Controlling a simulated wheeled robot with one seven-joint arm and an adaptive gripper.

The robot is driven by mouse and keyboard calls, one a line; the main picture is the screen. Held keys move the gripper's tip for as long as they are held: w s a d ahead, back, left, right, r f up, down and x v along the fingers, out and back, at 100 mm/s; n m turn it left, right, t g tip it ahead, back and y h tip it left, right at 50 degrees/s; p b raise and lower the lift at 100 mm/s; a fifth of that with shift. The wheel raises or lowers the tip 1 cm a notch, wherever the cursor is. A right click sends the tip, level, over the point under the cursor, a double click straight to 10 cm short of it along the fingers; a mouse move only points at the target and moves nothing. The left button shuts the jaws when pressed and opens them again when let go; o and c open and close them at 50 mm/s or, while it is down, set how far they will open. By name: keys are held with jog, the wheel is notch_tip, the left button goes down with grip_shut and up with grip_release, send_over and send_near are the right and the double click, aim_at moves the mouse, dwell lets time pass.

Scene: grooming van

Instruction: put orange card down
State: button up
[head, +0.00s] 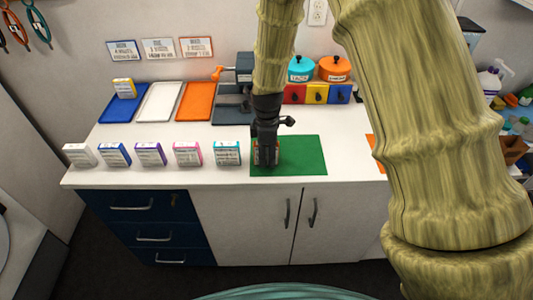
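My gripper (266,160) points down at the left part of the green mat (305,155) on the white counter. It is around a small boxy card with orange edges (276,150), the orange card, and appears shut on it. The fingers hide most of the card. The card is upright, low over or on the mat's left side; I cannot tell whether its bottom touches.
A row of upright cards stands left of the mat, the teal-edged card (227,153) nearest. Behind are blue, white and orange trays (197,101) and colored bins (314,94). The mat's right part is clear. My arm hides the counter's right side.

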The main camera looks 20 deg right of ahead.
jog(key=shift+r+b, duration=1.5)
jog(key=shift+r, duration=4.65)
